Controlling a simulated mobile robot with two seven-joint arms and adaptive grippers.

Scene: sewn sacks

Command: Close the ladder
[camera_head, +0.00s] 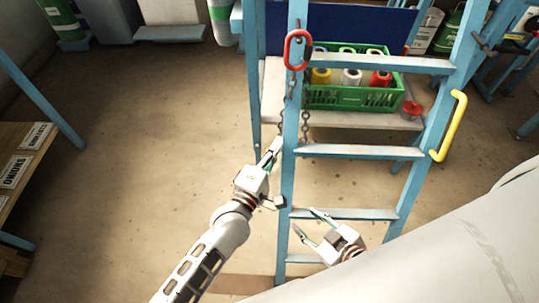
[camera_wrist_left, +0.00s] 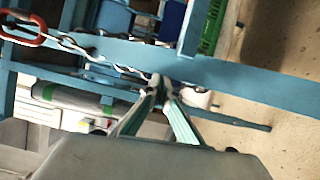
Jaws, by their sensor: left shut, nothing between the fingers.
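A blue ladder (camera_head: 375,152) stands in front of me with several rungs; its left rail also crosses the left wrist view (camera_wrist_left: 235,82). A red oblong link (camera_head: 298,50) hangs at the upper left rail, with a grey chain (camera_head: 306,125) below it. The link (camera_wrist_left: 22,28) and chain (camera_wrist_left: 95,55) also show in the left wrist view. My left gripper (camera_head: 276,146) is shut and empty, its tips close beside the left rail and chain; I cannot tell if they touch. My right gripper (camera_head: 307,221) is open and empty by the lower rungs.
A yellow handle (camera_head: 452,126) sticks out from the right rail. Behind the ladder, a green crate (camera_head: 350,99) of spools stands on a bench, near a red round object (camera_head: 411,109). A signed shelf (camera_head: 22,160) is at left. The floor between is clear.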

